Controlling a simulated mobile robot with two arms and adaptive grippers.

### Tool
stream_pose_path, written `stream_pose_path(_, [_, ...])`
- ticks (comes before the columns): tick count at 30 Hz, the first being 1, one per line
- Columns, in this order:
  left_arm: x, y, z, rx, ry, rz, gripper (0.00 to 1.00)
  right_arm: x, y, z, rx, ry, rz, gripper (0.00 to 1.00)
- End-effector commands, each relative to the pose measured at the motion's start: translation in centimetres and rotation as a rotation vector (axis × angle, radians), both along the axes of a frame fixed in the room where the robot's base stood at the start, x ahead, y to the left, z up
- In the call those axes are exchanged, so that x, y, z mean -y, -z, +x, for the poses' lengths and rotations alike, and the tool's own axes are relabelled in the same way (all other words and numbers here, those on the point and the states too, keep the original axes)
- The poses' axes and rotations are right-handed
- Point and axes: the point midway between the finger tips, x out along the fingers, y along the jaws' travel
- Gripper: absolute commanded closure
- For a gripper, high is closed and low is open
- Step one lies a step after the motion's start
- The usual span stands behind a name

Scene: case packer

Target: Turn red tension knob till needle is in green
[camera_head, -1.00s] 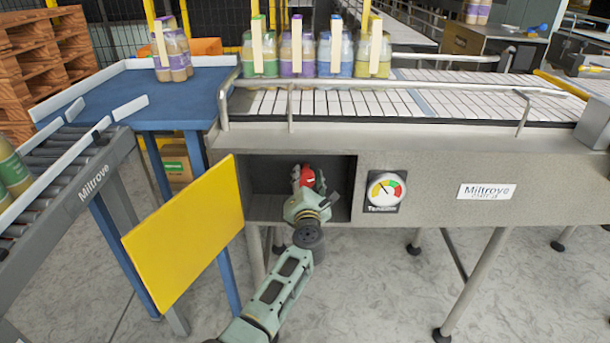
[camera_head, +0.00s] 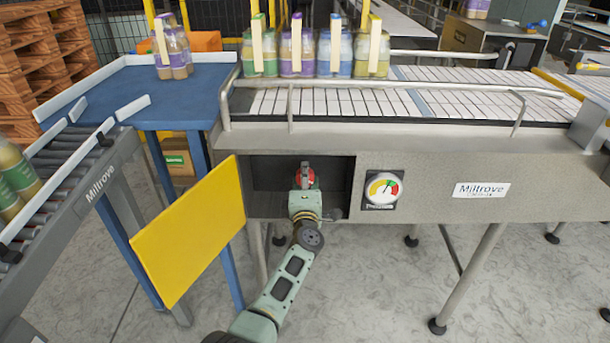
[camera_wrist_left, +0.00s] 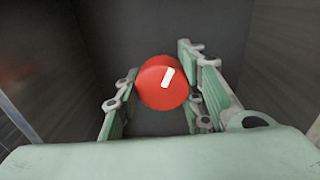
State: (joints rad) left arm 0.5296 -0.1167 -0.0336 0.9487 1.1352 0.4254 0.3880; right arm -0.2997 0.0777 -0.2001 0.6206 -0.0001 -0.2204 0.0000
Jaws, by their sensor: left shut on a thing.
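The red tension knob (camera_wrist_left: 158,92) sits inside the open recess under the conveyor, its white mark tilted up and slightly right in the left wrist view. In the head view the knob (camera_head: 306,179) shows partly beyond my wrist. My left gripper (camera_wrist_left: 160,84) has a finger on each side of the knob and is shut on it. The tension gauge (camera_head: 383,189) is right of the recess. Its needle points up and to the right, at or near the green; the exact spot is too small to tell. My right gripper is in neither view.
The yellow door (camera_head: 190,232) stands open left of the recess. The recess walls (camera_wrist_left: 40,75) are close around my gripper. Several bottle packs stand on the conveyor (camera_head: 330,102) above, and another pack on the blue table (camera_head: 192,88).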

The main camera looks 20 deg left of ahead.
Motion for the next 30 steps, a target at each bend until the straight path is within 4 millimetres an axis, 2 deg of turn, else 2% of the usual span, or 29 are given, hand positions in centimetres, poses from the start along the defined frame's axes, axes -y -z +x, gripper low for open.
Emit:
stream_pose_path(1, [-0.09,-0.55,0.11,0.001,-0.002,0.019,0.90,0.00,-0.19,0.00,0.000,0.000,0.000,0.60])
stream_pose_path(22, [0.02,-0.65,0.18,-0.013,-0.001,0.083,0.90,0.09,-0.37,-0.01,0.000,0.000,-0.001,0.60])
stream_pose_path(23, [0.02,-0.66,0.18,-0.013,-0.001,0.083,0.62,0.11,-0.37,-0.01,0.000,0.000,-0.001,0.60])
stream_pose_path(28, [0.04,-0.53,0.16,-0.015,-0.001,0.082,0.47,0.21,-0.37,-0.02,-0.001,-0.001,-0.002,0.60])
stream_pose_path(30, [0.04,-0.43,0.12,-0.017,0.000,0.082,0.47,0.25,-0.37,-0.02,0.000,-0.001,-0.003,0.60])
